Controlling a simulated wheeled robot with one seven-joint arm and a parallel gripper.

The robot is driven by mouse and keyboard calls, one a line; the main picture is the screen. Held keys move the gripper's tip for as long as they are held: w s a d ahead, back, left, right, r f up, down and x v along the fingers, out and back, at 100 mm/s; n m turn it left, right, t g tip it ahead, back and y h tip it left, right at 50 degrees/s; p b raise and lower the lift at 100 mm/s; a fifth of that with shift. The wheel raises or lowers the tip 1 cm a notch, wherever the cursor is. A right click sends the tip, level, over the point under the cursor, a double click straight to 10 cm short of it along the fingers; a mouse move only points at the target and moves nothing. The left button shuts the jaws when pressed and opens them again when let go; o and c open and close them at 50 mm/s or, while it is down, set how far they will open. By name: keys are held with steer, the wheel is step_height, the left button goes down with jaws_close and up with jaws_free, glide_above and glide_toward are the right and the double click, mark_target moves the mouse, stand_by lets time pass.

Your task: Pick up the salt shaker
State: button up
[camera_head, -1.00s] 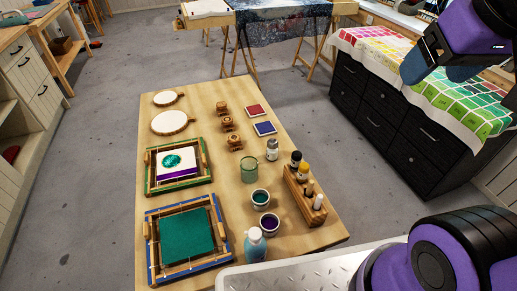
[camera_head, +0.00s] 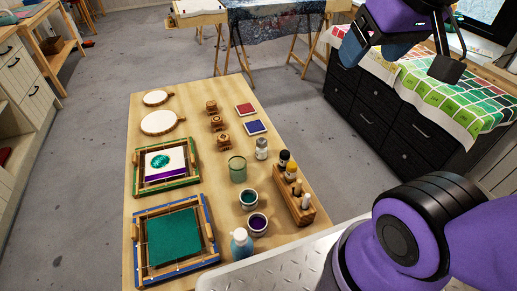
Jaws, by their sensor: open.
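The salt shaker (camera_head: 261,148) looks like a small clear jar with a grey top. It stands upright near the right edge of the wooden table, just below the blue tile. My gripper (camera_head: 402,56) is at the upper right, high up and well apart from the shaker. Its jaws are open with nothing seen between them. Part of my arm is cut off by the top of the picture.
Close to the shaker are a green glass (camera_head: 237,170) and a wooden rack (camera_head: 299,203) with bottles. Two dye cups (camera_head: 257,223), a pump bottle (camera_head: 241,244) and wooden stamps (camera_head: 217,123) stand nearby. Frames (camera_head: 176,240) fill the left side. Dark drawers (camera_head: 385,125) stand at right.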

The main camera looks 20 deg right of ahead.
steer(key=w, duration=0.2)
steer(key=m+g+h, duration=0.1)
steer(key=m+g, duration=0.1)
steer(key=m, duration=0.2)
glide_above(262, 140)
steer(key=s+a, duration=0.1)
step_height(262, 140, down, 34)
steer(key=shift+a+f, duration=0.1)
steer(key=shift+f, duration=0.1)
steer(key=shift+m, duration=0.3)
steer(key=shift+x, duration=3)
steer(key=shift+d+f, duration=0.15)
steer(key=shift+f, duration=0.75)
steer(key=shift+d+f, duration=0.2)
steer(key=shift+f, duration=0.7)
steer(key=shift+d+f, duration=0.15)
steer(key=shift+f, duration=0.7)
steer(key=c, duration=1.1)
